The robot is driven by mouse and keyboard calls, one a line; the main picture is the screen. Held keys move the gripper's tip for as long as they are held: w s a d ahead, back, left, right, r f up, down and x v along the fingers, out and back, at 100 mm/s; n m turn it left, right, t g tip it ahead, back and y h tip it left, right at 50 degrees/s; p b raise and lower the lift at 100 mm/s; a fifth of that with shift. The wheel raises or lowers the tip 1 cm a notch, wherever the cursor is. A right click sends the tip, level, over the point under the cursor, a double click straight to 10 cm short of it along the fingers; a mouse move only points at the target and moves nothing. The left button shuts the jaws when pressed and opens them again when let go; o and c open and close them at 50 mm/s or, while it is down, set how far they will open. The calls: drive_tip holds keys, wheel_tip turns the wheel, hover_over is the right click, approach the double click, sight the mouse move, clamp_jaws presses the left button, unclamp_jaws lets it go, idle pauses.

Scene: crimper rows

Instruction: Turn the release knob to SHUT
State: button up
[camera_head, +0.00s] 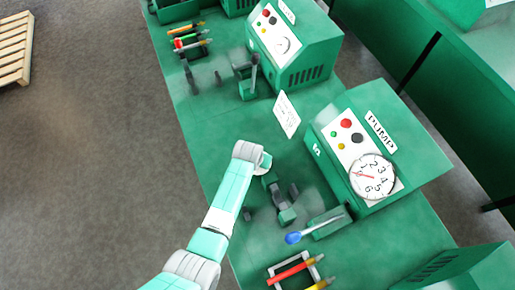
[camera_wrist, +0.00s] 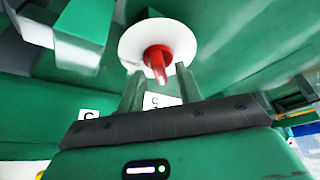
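In the wrist view a red release knob (camera_wrist: 157,58) sits on a round white plate (camera_wrist: 132,43). A narrow red handle sticks out of it toward my gripper. My gripper (camera_wrist: 159,78) is open, with one finger on each side of the knob's handle and a visible gap to each. I cannot tell how far the fingertips reach along it. Small white labels (camera_wrist: 88,114) lie below, partly hidden; no SHUT mark can be read. In the head view my arm ends over the green bench and the knob cannot be made out.
A green pump box (camera_head: 340,165) with a dial (camera_head: 372,176) stands right of my arm. A blue-tipped lever (camera_head: 293,238) and a tray with red and yellow tools (camera_head: 290,272) are nearer. Another green machine (camera_head: 318,52) stands farther back. Green blocks (camera_wrist: 85,25) sit left in the wrist view.

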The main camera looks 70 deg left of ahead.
drive_tip(key=p+v, duration=0.1)
drive_tip(key=v, duration=0.6)
drive_tip(key=shift+r, duration=0.15)
drive_tip(key=shift+r, duration=0.1)
